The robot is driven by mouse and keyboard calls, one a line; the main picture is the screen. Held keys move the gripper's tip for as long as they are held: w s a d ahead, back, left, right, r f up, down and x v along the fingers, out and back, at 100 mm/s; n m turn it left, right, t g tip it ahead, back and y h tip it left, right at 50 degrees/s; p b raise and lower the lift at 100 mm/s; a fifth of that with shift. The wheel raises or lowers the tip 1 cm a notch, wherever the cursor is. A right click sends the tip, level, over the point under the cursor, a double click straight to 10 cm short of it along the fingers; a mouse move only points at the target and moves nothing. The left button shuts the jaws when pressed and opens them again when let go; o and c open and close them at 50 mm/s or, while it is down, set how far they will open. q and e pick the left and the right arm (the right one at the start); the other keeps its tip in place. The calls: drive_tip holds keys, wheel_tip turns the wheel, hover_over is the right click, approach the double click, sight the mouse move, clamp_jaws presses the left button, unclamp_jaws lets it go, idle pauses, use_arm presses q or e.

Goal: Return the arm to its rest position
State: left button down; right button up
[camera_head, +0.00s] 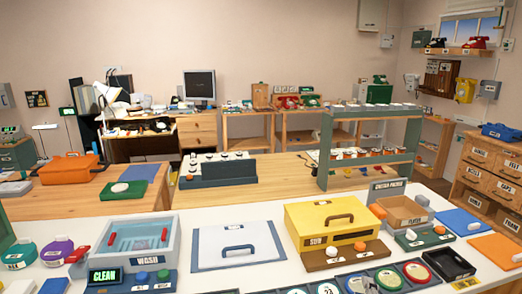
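Neither of my grippers nor either arm shows in the head view, so I cannot see whether they hold anything. In front of me is a white worktop (205,283). On it stand a grey-blue wash box (137,247), a flat white panel with a blue handle (238,245) and a yellow box with a dark handle (334,221).
Green (20,254) and purple (57,251) round containers stand at the left. A wooden tray (403,211), a black tray (448,264) and blue (459,222) and orange (496,248) mats lie at the right. A wooden table (91,203) with an orange box (68,169) stands behind.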

drive_tip(key=s+d+f+m+g, duration=0.1)
drive_tip(key=s+f+m+g, duration=0.65)
drive_tip(key=s+f, duration=0.6)
drive_tip(key=s+a+f+m+g+y, duration=0.1)
drive_tip(key=s+a+f+m+g, duration=0.1)
drive_tip(key=s+f+g, duration=0.3)
drive_tip(key=s+a+f+m+y, duration=0.1)
drive_tip(key=s+a+f+m, duration=0.15)
drive_tip(key=s, duration=0.35)
drive_tip(key=s+f+g, duration=0.2)
drive_tip(key=s+f, duration=0.1)
drive_tip(key=f, duration=2.3)
drive_tip(key=s+d+f, duration=0.1)
drive_tip(key=s+f, duration=0.6)
drive_tip(key=s, duration=0.1)
drive_tip(key=s+d+f, duration=0.2)
drive_tip(key=s+f, duration=0.6)
drive_tip(key=s, duration=0.1)
drive_tip(key=shift+d+f+g+p, duration=0.3)
drive_tip(key=shift+g+p, duration=0.1)
drive_tip(key=shift+g, duration=0.05)
